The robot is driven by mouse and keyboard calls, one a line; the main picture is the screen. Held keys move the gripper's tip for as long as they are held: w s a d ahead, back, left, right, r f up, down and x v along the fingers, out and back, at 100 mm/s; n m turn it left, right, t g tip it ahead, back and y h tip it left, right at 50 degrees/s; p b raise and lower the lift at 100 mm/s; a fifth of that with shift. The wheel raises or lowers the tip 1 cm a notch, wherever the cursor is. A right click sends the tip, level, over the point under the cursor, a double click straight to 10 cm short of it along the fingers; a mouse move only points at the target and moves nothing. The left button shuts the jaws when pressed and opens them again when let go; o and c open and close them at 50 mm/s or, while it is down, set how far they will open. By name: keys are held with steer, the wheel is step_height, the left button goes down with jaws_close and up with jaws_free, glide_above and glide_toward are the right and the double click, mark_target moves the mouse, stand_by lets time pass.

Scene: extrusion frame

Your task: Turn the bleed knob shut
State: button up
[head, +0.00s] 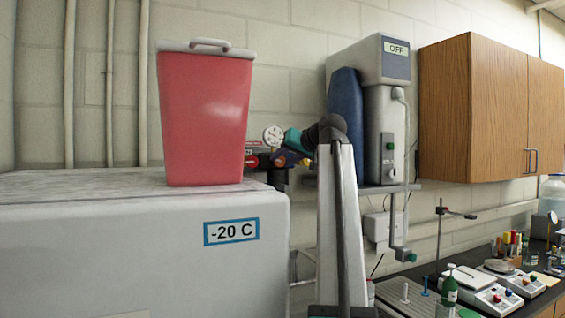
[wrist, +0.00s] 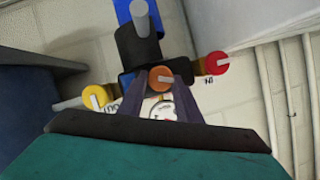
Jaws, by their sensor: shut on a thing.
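A dark manifold with coloured knobs is on the wall side behind the freezer. In the wrist view an orange knob (wrist: 160,76) with a pale pointer bar sits between the dark fingers of my gripper (wrist: 162,82), which is shut on it. A red knob (wrist: 216,63) is to its right and a yellow knob (wrist: 95,97) to its left, both apart from the fingers. No readable label shows which is the bleed knob. In the head view my teal gripper (head: 284,152) reaches the manifold beside a round gauge (head: 273,135); its fingertips are hard to make out.
A white freezer (head: 120,250) marked -20 C carries a red bin (head: 204,115) close left of the manifold. A grey and blue machine (head: 384,110) marked OFF hangs to the right. Wooden cabinets (head: 480,110) and a cluttered bench are farther right.

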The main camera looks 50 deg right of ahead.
steer(key=m, duration=0.1)
steer(key=m+t+y+b, duration=0.1)
steer(key=m, duration=0.1)
steer(key=m+t+y, duration=0.1)
steer(key=shift+s+d+f+m, duration=0.15)
steer(key=shift+d+f+m, duration=0.1)
steer(key=shift+f+m, duration=0.1)
steer(key=m, duration=0.1)
steer(key=m+t+y+b, duration=0.1)
steer(key=shift+f+m, duration=0.2)
steer(key=shift+m, duration=0.15)
steer(key=shift+d+f+m+t, duration=0.1)
steer(key=shift+m+t, duration=0.7)
steer(key=shift+m, duration=0.6)
steer(key=o, duration=1)
steer(key=shift+s, duration=0.1)
steer(key=s+b, duration=0.4)
steer(key=s, duration=0.9)
steer(key=shift+s, duration=0.35)
